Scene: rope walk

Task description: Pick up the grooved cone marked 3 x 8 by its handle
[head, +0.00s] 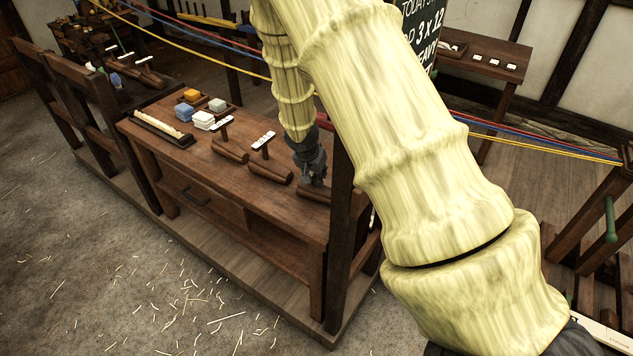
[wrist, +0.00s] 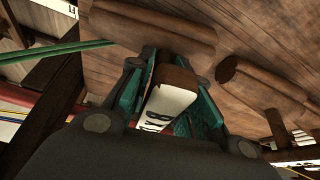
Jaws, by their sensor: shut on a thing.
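The grooved cone (head: 314,192) is a brown wooden piece at the right end of the workbench top, mostly hidden under my gripper (head: 312,172). In the wrist view its rounded body (wrist: 150,32) lies crosswise beyond my fingers. Its upright handle (wrist: 175,78) stands between the green finger pads of my gripper (wrist: 168,82), which is shut on it. A white label on the handle shows dark characters, an 8 and an x among them; the rest is hidden. I cannot tell whether the cone is clear of the bench.
Two more labelled cones lie to the left on the bench (head: 190,165), the nearer one (head: 270,172) close by. A dark post (head: 342,220) stands just right of my gripper. Coloured ropes (head: 540,142) run behind.

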